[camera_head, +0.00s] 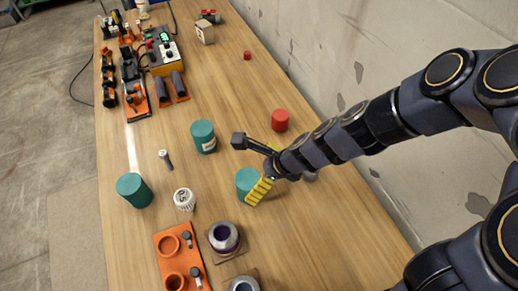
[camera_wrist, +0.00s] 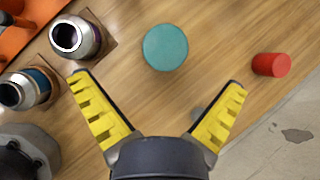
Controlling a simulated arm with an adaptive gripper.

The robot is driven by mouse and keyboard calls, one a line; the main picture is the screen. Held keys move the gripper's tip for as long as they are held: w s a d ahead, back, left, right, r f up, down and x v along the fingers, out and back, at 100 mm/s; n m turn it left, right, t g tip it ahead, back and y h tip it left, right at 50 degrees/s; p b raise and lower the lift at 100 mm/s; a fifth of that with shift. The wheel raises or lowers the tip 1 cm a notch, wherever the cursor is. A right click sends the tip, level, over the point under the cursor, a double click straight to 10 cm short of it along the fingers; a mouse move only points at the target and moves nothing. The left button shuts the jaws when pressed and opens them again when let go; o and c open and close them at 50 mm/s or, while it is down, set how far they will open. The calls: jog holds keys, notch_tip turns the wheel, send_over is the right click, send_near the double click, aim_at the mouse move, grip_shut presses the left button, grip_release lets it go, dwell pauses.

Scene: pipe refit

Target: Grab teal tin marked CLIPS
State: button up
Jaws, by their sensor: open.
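Three teal tins stand on the bench in the head view: one at the left (camera_head: 134,190), one farther back with a white label patch (camera_head: 203,136), and one beside my gripper (camera_head: 246,182). I cannot read CLIPS on any of them. My gripper (camera_wrist: 158,83) is open and empty, its yellow fingers spread wide. In the wrist view the round top of one teal tin (camera_wrist: 165,47) lies just beyond the fingertips, roughly centred between them and apart from both. In the head view a yellow finger partly covers the near tin.
A red cylinder (camera_head: 280,120) stands behind my gripper; one also shows at the right in the wrist view (camera_wrist: 271,65). Metal pipe fittings (camera_head: 223,238) and an orange rack (camera_head: 168,241) are at the front. A white marked cylinder (camera_head: 184,199) stands between tins. A wall borders the bench's right.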

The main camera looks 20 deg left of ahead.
aim_at(249, 179)
jog(key=f+m, duration=0.2)
jog(key=f, duration=0.1)
jog(key=shift+w+a+f+m, duration=0.2)
jog(key=shift+w+a+m, duration=0.05)
jog(key=shift+a+m, duration=0.15)
jog(key=shift+w+x, duration=0.25)
jog(key=shift+x, duration=1.55)
jog(key=shift+w+x, duration=0.2)
jog(key=shift+x, duration=1.65)
jog(key=c, duration=1.1)
